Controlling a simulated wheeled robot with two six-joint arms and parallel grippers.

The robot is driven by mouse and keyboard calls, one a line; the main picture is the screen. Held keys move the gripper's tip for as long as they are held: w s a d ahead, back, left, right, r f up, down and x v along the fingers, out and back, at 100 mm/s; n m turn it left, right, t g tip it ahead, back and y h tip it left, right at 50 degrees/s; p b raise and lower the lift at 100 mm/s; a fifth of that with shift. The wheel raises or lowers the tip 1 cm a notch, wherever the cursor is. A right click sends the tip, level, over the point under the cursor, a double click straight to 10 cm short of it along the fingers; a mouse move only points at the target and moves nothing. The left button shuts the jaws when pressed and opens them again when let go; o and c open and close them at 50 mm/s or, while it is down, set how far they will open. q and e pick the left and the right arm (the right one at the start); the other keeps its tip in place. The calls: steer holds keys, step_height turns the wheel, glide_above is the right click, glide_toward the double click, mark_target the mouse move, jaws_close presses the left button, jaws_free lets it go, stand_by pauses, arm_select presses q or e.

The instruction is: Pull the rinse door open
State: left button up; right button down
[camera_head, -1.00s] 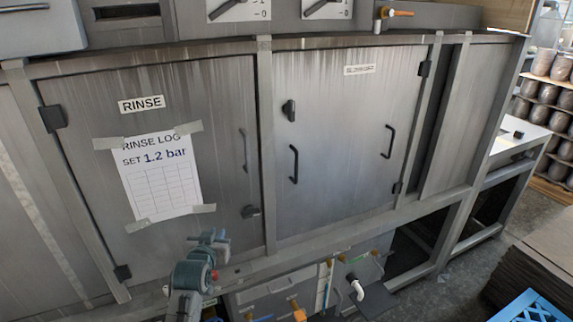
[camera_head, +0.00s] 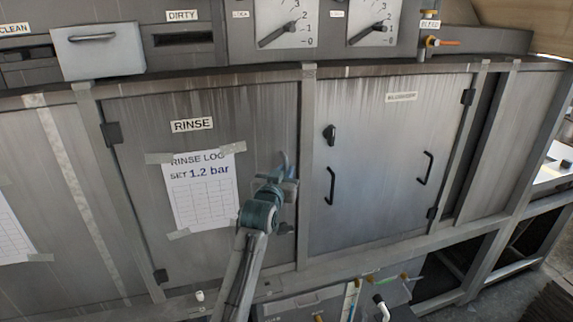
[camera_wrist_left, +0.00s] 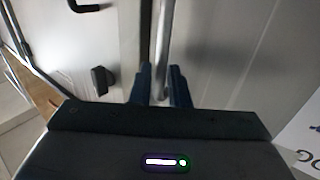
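The rinse door (camera_head: 130,205) is a grey metal panel with a RINSE label (camera_head: 193,125) and a taped rinse log sheet (camera_head: 203,195). It sits closed in its frame. Its upright bar handle, near the door's right edge, shows in the left wrist view (camera_wrist_left: 165,35). My left gripper (camera_head: 284,168) is at this handle and covers most of it in the head view. In the left wrist view its dark fingers (camera_wrist_left: 161,88) lie close on either side of the bar, with little gap. My right gripper is in neither view.
The neighbouring door (camera_head: 385,160) to the right is closed and has black handles (camera_head: 331,186) and a black latch (camera_head: 330,132). Gauges (camera_head: 285,22) and a drawer front (camera_head: 98,48) are above. Pipes and valves (camera_head: 380,305) stand low in front.

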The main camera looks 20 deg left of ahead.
arm_select(q)
steer(key=shift+w, duration=0.9)
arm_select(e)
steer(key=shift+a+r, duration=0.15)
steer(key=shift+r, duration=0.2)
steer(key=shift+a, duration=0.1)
arm_select(q)
jaws_close()
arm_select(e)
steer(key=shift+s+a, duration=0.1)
arm_select(q)
steer(key=shift+f, duration=0.1)
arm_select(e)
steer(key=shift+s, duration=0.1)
